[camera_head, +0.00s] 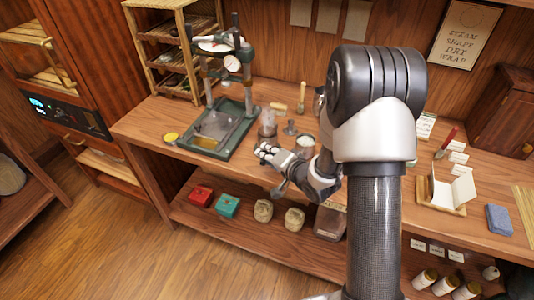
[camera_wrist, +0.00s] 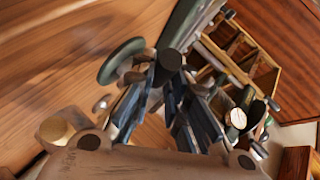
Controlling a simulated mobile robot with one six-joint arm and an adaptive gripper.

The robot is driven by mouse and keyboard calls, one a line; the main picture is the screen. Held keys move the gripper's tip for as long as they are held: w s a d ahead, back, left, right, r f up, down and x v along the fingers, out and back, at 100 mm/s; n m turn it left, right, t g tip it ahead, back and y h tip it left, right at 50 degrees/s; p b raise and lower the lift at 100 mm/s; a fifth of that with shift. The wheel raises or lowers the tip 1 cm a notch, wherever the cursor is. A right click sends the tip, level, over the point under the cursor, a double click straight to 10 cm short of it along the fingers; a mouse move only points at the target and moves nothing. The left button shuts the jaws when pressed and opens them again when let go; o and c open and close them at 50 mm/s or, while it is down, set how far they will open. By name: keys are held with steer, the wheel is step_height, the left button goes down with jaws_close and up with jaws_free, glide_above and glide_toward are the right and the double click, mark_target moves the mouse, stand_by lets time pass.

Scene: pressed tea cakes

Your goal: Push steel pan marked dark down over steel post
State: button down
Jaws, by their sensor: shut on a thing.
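My gripper (camera_head: 268,155) is in front of the bench's edge, left of my forearm. In the wrist view my gripper (camera_wrist: 172,88) has its fingers closed on a dark grey, round-ended piece (camera_wrist: 170,60). I cannot tell whether this is the steel pan, and no marking is readable. A greenish grey disc (camera_wrist: 120,60) shows beside it. On the bench behind the gripper stand a short grey post-like piece (camera_head: 290,128), a clear or steel cup (camera_head: 268,124) and a pale-topped steel container (camera_head: 305,143). I cannot tell for sure which is the steel post.
A green-based press (camera_head: 222,128) with a dial stands left on the bench, near a yellow disc (camera_head: 171,138). A wooden rack (camera_head: 165,50) is behind it. The shelf below holds a red box (camera_head: 201,195), a teal box (camera_head: 227,205) and wrapped bundles (camera_head: 264,210).

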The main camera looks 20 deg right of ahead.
steer(key=shift+f, duration=0.85)
stand_by(0.3)
steer(key=c, duration=1.5)
jaws_free()
steer(key=shift+f, duration=0.1)
steer(key=s+d+r+n+g+h, duration=0.2)
steer(key=s+d+r+h, duration=0.15)
steer(key=s+r, duration=0.4)
steer(key=s+d+r+n+g+h, duration=0.2)
steer(key=s+d+r+n+h, duration=0.15)
steer(key=s+r, duration=0.4)
steer(key=s+a+r+n+g+y, duration=0.1)
steer(key=s+a+r, duration=0.1)
steer(key=s, duration=0.4)
steer(key=s+a+r+n+g, duration=0.1)
steer(key=s+a, duration=0.2)
steer(key=s, duration=0.4)
steer(key=s+a+r+n+g+y, duration=0.1)
steer(key=s+a+r, duration=0.1)
steer(key=s, duration=0.4)
steer(key=shift+s+a+r+n+g+y, duration=0.15)
steer(key=shift+s+a+n+g, duration=0.05)
steer(key=shift+a, duration=0.25)
steer(key=shift+s+a+r+n+g+y, duration=0.15)
steer(key=shift+a+g, duration=0.05)
steer(key=shift+a, duration=0.2)
